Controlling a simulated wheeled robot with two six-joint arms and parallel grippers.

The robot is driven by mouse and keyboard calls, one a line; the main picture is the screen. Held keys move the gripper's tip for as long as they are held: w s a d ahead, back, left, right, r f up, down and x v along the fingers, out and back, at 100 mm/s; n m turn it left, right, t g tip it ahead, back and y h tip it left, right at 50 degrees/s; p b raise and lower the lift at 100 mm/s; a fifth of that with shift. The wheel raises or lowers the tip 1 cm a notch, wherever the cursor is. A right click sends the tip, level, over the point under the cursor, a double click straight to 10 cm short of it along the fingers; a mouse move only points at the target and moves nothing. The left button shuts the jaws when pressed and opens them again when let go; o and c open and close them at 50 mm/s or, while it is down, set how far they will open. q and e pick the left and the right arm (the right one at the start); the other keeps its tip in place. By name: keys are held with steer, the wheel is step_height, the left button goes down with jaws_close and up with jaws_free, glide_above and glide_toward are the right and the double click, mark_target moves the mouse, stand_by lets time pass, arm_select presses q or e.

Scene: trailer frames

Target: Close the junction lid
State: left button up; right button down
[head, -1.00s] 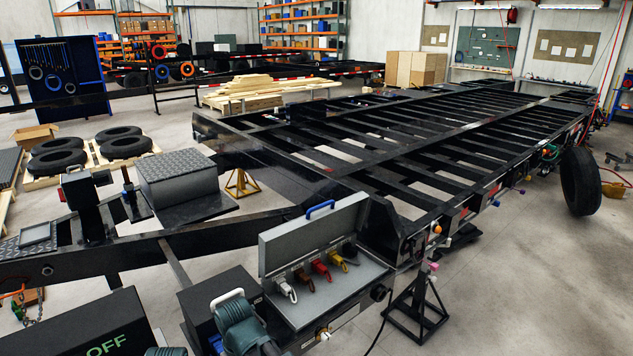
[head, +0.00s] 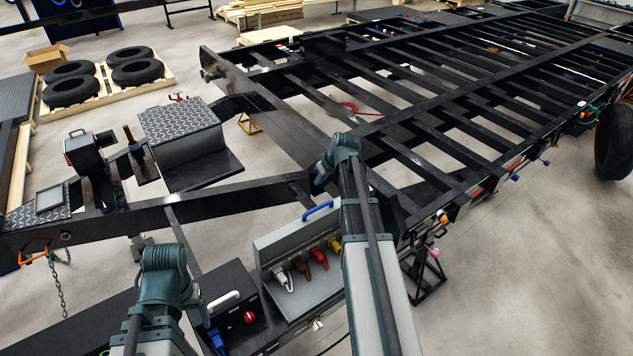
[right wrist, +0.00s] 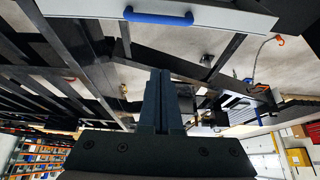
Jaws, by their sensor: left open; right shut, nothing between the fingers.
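The grey junction lid (head: 283,243) stands open and tilted up in the head view, with a blue handle (head: 318,210) on its top edge. The box below (head: 312,297) holds white, red and yellow plugs, and my right arm crosses in front of its right side. In the right wrist view the blue handle (right wrist: 158,17) and the lid's edge (right wrist: 225,13) are at the top. My right gripper (right wrist: 160,74) is shut and empty, pointing toward the handle with a visible gap. My left arm enters at lower left of the head view; I cannot make out its gripper.
A black box (head: 236,301) with a red knob and white handle stands left of the junction box. The trailer frame (head: 245,115) lies behind, with a drawbar (head: 120,218) at left. A jack stand (head: 428,275) is at right. Open floor (head: 540,280) lies further right.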

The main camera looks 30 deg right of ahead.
steer(key=b, duration=1.1)
glide_above(316, 213)
step_height(316, 213, down, 11)
steer(key=shift+s+f+b, duration=0.1)
steer(key=shift+s+b, duration=0.2)
steer(key=shift+b, duration=0.05)
steer(key=shift+d, duration=0.1)
